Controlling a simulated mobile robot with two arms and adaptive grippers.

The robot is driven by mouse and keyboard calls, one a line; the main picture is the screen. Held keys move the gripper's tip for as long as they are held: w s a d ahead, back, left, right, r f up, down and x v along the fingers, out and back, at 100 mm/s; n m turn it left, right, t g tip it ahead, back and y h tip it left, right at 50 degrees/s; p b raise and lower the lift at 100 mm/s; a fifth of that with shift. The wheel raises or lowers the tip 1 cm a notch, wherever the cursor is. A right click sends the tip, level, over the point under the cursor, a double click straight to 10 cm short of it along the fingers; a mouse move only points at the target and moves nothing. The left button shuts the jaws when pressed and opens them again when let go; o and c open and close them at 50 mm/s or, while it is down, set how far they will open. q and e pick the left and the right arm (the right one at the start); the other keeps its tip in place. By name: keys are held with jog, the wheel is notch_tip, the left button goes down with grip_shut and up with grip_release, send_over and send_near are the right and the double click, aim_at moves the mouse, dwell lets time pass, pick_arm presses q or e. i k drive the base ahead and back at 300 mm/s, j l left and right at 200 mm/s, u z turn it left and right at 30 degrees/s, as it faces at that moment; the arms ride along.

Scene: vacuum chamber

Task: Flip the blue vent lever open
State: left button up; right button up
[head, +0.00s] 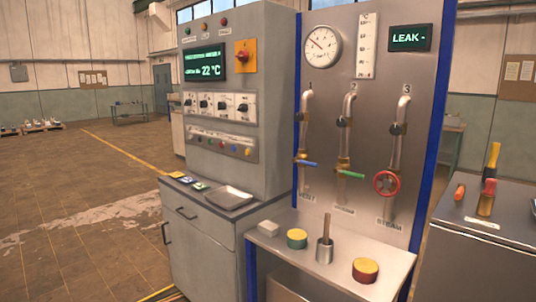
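The blue lever (306,163) sits on the valve of pipe 1 (304,120), the leftmost of three pipes on the grey upright panel (327,90). Its handle points right and slightly down, roughly across the upright pipe. Neither of my grippers is in view, and nothing touches the lever.
Pipe 2 has a green lever (350,174) and pipe 3 a red handwheel (386,183). A grey control cabinet (279,100) stands left.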

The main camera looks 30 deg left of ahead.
aim_at(309, 163)
jog(key=i+j+u, duration=0.4)
jog(key=i, duration=0.35)
jog(key=i+j+u, duration=0.2)
jog(key=i, duration=0.15)
jog(key=z, duration=0.15)
jog(key=i+l+z, duration=0.1)
jog(key=i+l, duration=0.1)
jog(key=i, duration=0.1)
